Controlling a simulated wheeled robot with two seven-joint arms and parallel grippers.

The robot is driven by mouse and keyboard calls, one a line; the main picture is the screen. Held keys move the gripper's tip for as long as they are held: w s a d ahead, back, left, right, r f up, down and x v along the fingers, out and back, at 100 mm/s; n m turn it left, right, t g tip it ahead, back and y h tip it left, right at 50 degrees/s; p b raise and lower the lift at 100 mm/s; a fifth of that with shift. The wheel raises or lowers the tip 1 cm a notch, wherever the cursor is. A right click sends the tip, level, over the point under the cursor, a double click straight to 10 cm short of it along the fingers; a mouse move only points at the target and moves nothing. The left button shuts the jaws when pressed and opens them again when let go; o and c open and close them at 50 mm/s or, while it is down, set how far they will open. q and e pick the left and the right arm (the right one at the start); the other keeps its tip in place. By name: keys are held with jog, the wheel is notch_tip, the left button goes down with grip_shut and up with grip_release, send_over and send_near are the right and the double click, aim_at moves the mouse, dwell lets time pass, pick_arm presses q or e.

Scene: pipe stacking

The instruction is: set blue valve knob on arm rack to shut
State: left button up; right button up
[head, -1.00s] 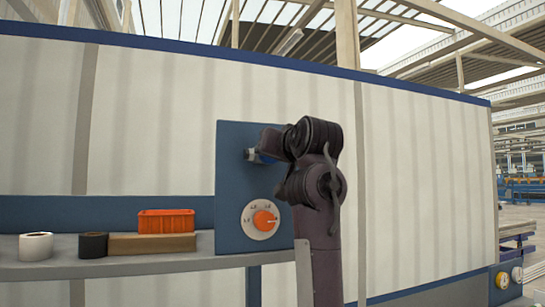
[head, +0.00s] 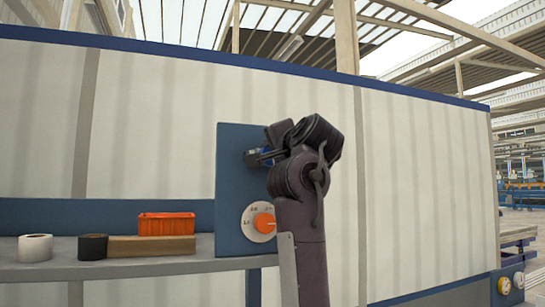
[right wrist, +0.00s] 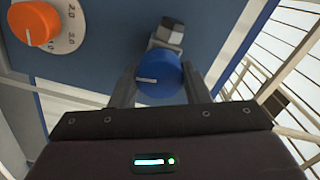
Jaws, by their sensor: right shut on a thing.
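The blue valve knob (right wrist: 160,80) is on the blue panel, below a grey metal fitting (right wrist: 170,32) in the right wrist view. Its white pointer line points left in that view. My right gripper (right wrist: 158,88) has one finger on each side of the knob and is shut on it. In the head view my right gripper (head: 258,157) is at the upper right of the blue panel (head: 232,180), and only a little of the blue knob (head: 267,152) shows beside the dark wrist. My left gripper is in neither view.
An orange dial (head: 264,222) on a white numbered plate sits below the knob. Left of the panel, a grey shelf (head: 120,266) holds an orange bin (head: 166,224), a brown block (head: 150,246), a black roll (head: 92,247) and a white roll (head: 35,248). A pale wall stands behind.

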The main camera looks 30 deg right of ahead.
jog(key=shift+m, duration=0.8)
jog(key=o, duration=1)
jog(key=shift+s, duration=0.1)
jog(key=shift+c, duration=0.2)
jog(key=shift+d, duration=0.1)
jog(key=b+v, duration=0.4)
jog(key=v, duration=0.4)
jog(key=shift+b, duration=0.35)
